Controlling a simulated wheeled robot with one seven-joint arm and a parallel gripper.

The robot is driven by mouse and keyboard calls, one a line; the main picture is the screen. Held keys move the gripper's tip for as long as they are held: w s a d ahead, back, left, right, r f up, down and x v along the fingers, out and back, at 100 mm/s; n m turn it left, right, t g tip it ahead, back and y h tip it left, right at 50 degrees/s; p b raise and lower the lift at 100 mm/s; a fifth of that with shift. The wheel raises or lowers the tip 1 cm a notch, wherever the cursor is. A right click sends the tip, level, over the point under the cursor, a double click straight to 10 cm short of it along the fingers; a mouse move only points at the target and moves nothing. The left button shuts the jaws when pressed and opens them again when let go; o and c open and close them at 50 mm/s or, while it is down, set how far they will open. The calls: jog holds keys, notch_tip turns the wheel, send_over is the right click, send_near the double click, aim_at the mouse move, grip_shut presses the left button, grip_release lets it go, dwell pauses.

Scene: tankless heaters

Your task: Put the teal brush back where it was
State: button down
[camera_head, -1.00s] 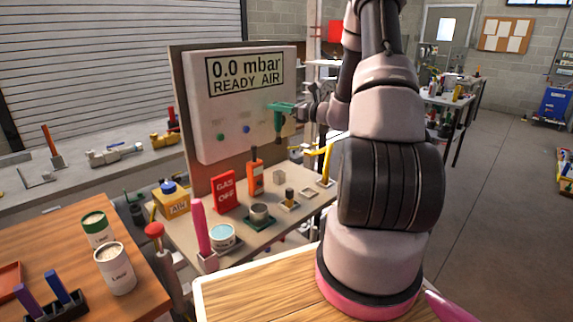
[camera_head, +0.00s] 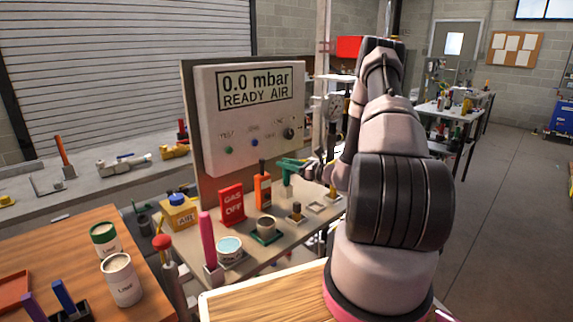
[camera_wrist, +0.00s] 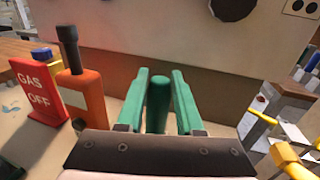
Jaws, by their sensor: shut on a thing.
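My gripper (camera_head: 290,164) has green fingers and is low over the far part of the bench board (camera_head: 272,262), in front of the grey panel. It is shut on the teal brush (camera_wrist: 158,105), whose upright round handle shows between the fingers in the wrist view. In the head view, a short teal part of the brush (camera_head: 287,178) shows below the fingers. Its lower end is at a small pale block (camera_head: 286,191); I cannot tell whether it is inside the block or just above it. The bristles are not visible.
The orange bottle-shaped tool (camera_head: 263,190) stands close left of my gripper, with the red GAS OFF sign (camera_head: 231,205) beyond it. A dark-handled item (camera_head: 296,212) and an empty square frame (camera_head: 316,208) lie nearer. A yellow handle (camera_wrist: 288,157) stands to the right.

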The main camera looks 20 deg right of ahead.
jog(key=c, duration=0.5)
grip_release()
jog(key=shift+f, duration=0.1)
jog(key=shift+c, duration=0.2)
